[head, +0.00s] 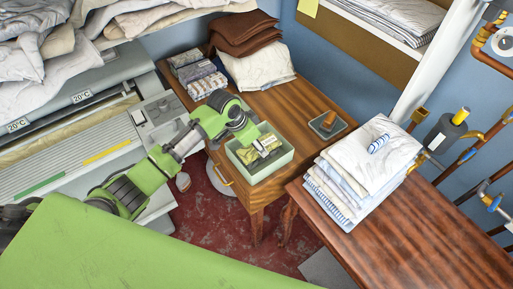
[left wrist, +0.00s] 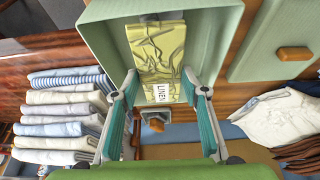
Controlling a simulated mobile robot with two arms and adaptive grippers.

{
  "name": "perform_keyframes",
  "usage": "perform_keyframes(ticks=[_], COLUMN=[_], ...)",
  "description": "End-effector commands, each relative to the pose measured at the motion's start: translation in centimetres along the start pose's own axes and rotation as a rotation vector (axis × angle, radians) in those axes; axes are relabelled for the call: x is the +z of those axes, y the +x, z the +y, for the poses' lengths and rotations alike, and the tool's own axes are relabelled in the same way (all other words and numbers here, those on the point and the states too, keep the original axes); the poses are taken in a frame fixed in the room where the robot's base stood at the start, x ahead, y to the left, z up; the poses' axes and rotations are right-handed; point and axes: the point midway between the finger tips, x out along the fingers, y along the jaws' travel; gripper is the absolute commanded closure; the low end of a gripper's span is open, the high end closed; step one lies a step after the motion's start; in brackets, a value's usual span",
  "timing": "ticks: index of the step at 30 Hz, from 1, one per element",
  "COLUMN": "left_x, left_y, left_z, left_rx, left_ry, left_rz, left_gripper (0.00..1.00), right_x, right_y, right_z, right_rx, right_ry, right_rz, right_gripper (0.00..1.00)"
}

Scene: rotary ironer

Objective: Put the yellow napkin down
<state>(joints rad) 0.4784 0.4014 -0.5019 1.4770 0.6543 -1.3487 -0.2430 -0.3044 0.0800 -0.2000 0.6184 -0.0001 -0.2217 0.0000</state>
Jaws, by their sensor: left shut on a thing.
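The yellow napkin (head: 264,148) has a white tag and shows at the pale green bin on the wooden table. In the left wrist view the yellow napkin (left wrist: 155,48) is creased, with a tag reading LINEN. My left gripper (head: 256,144) is at the bin's opening, shut on the napkin. In the left wrist view its two teal-padded fingers (left wrist: 160,84) stand at either side of the napkin's lower end. The pale green bin (head: 262,178) surrounds the napkin from above; I cannot tell whether the napkin touches its floor. My right gripper is not in view.
A small tray (head: 341,129) with a brown block stands right of the bin. Folded white linens (head: 365,165) are stacked on the right table. The ironer (head: 75,140) is at left.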

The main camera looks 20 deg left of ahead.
Motion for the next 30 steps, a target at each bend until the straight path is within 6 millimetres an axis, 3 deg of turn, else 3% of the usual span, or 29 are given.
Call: perform_keyframes(ticks=[12, 24, 25, 26, 30], left_x=[1.1, 1.4, 1.3, 1.3, 1.3], left_y=[3.7, 4.2, 4.1, 4.1, 4.1], left_z=[-0.6, -0.6, -0.6, -0.6, -0.6], left_rx=[0.0, -0.001, -0.001, -0.001, -0.001], left_ry=[0.0, 0.001, 0.001, 0.001, 0.001], left_rz=[-0.001, -0.001, 0.0, 0.0, 0.0], left_gripper=[0.77, 0.77, 0.51, 0.44, 0.42], right_x=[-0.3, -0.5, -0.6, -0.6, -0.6], right_y=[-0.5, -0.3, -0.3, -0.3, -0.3], right_z=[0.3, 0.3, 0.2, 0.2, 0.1], right_rx=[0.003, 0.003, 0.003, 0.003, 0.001], right_ry=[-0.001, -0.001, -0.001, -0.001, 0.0], right_rz=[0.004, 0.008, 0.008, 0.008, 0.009], right_gripper=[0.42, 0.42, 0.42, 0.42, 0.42])
